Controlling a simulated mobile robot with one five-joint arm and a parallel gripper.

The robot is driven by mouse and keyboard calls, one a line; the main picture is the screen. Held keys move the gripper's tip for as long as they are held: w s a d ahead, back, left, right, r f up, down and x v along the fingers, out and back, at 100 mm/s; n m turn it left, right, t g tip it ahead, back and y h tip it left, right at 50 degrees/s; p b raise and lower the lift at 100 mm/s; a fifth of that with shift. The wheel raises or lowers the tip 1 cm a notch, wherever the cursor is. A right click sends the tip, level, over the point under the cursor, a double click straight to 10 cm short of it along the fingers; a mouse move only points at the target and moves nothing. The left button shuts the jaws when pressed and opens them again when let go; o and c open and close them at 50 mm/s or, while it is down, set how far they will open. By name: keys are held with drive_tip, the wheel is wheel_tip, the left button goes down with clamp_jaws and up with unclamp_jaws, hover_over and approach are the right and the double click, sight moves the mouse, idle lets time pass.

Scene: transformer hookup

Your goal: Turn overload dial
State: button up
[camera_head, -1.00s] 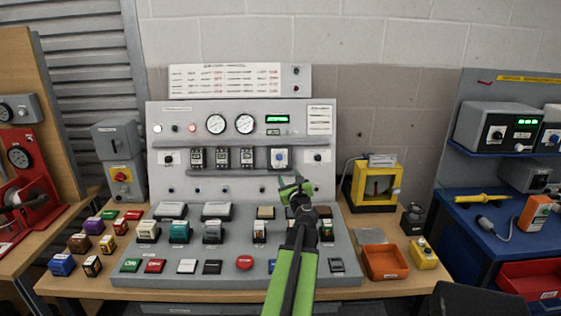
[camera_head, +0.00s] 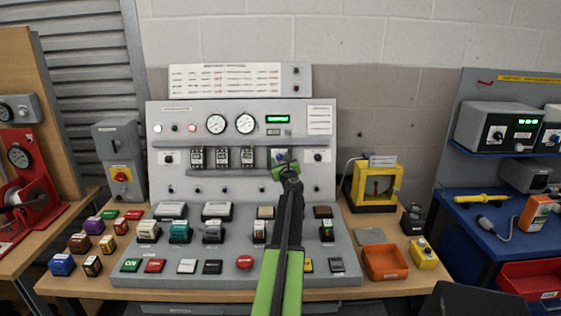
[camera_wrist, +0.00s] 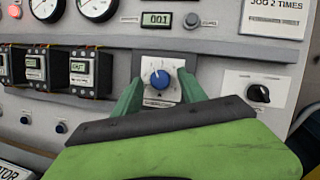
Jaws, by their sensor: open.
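The overload dial is a round blue knob (camera_wrist: 160,80) with a white pointer mark, on a white scale plate on the grey panel. In the wrist view it sits between the two green fingers of my gripper (camera_wrist: 158,92), which are open on its left and right. I cannot tell whether either finger touches the knob. In the head view my gripper (camera_head: 283,165) is up at the panel and hides most of the dial (camera_head: 278,154).
Several black relay modules (camera_wrist: 78,70) stand on the shelf to the left. A black selector knob (camera_wrist: 258,93) is to the right. A display (camera_wrist: 157,19) sits above. Several blocks and buttons cover the console (camera_head: 190,245) below.

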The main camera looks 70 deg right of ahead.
clamp_jaws()
drive_tip(key=shift+s+r+n+t+y+p, duration=0.15)
drive_tip(key=shift+n+t+p, duration=0.1)
drive_tip(key=shift+n, duration=0.25)
drive_tip(key=shift+w+r+n+t+y+p, duration=0.15)
drive_tip(key=shift+n+p, duration=0.1)
drive_tip(key=shift+n, duration=0.25)
drive_tip(key=shift+s+f+n, duration=0.1)
drive_tip(key=shift+f+n, duration=0.1)
drive_tip(key=shift+n, duration=0.2)
unclamp_jaws()
drive_tip(key=v, duration=1.7)
drive_tip(key=shift+s, duration=0.2)
drive_tip(key=shift+a+r, duration=0.1)
drive_tip(key=shift+r, duration=0.05)
